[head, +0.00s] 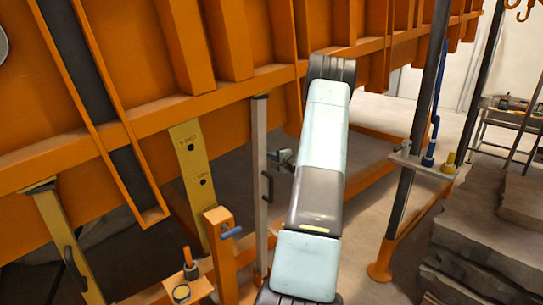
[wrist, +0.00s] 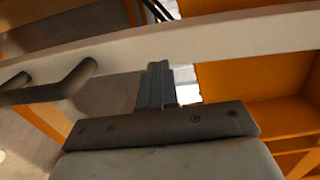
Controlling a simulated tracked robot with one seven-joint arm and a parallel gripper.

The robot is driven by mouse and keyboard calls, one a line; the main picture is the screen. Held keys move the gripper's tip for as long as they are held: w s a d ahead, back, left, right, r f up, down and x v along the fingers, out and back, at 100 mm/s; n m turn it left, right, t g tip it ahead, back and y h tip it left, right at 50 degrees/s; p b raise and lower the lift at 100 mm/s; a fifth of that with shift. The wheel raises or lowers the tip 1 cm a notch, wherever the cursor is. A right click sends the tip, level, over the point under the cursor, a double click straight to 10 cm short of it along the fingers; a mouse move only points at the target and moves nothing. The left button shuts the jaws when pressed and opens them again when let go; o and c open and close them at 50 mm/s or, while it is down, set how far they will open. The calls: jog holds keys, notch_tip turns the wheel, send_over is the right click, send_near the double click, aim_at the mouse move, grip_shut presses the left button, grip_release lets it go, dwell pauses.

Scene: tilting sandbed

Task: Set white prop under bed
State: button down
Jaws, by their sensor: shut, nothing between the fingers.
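The white prop (head: 260,150) is a pale upright post with a dark handle (head: 267,187) on its side. It stands under the raised orange bed (head: 215,90), and its top appears to meet the bed's lower rail. Its foot is partly hidden by orange framework. My gripper (head: 285,158) is just right of the prop, above the handle, shut and empty. In the wrist view the prop (wrist: 220,38) crosses the top as a pale bar, its handle (wrist: 55,85) at left. My shut fingers (wrist: 157,88) point at the bar, apart from the handle; I cannot tell whether they touch it.
A yellow prop (head: 65,240) with a handle stands at far left. A yellow plate with holes (head: 193,170) hangs left of the white prop. An orange post with a blue lever (head: 231,232) stands in front. A dark pole (head: 415,140) and stacked slabs (head: 490,250) are at right.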

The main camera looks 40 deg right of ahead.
jog(key=s, duration=1.1)
jog(key=shift+s+d+r, duration=0.1)
